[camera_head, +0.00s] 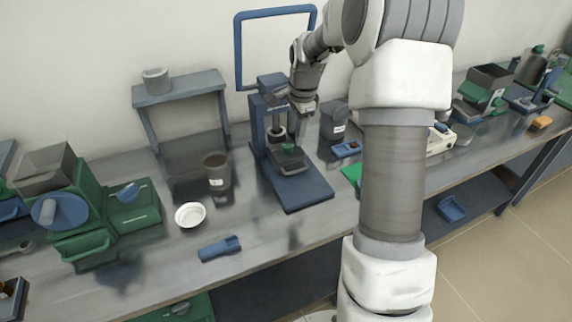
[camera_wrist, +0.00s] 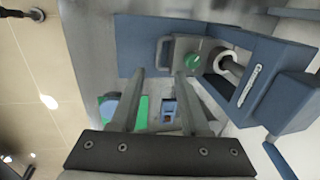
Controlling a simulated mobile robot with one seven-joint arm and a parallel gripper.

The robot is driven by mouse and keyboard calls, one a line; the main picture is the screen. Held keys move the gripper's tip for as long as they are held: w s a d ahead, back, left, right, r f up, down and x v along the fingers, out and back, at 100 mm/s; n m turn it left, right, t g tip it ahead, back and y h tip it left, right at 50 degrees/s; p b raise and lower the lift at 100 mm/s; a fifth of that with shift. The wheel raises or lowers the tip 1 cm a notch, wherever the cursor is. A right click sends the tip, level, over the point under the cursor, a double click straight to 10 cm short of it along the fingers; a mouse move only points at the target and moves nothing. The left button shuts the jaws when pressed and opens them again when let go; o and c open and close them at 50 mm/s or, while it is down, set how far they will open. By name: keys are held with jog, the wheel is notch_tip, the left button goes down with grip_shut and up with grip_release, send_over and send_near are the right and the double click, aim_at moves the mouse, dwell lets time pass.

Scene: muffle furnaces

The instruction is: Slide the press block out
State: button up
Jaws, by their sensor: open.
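The press block (camera_head: 288,157) is a grey block with a green knob, on the blue press (camera_head: 300,191) under its upright frame. In the wrist view the block (camera_wrist: 178,50) has a handle-like loop on its left side and sits beside the round ram (camera_wrist: 229,65) of the press (camera_wrist: 137,35). My gripper (camera_head: 303,108) is above and slightly right of the block in the head view. In the wrist view my gripper (camera_wrist: 159,73) is open, with nothing between its fingers. The fingertips appear close to the block's lower left; contact cannot be told.
A brown cup (camera_head: 216,170), a white dish (camera_head: 190,214) and a blue tool (camera_head: 219,249) are left of the press. A green furnace (camera_head: 75,205) stands farther left. A dark jar (camera_head: 334,120) is close at right. Bare bench lies in front.

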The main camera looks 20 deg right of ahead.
aim_at(290, 174)
jog(key=w+f, duration=0.1)
jog(key=f, duration=0.4)
jog(key=w+f, duration=0.1)
jog(key=f, duration=0.5)
jog(key=w+f, duration=0.1)
jog(key=f, duration=0.5)
jog(key=shift+w+b, duration=0.1)
jog(key=shift+b, duration=0.2)
jog(key=shift+r, duration=0.1)
grip_shut()
dwell(0.5)
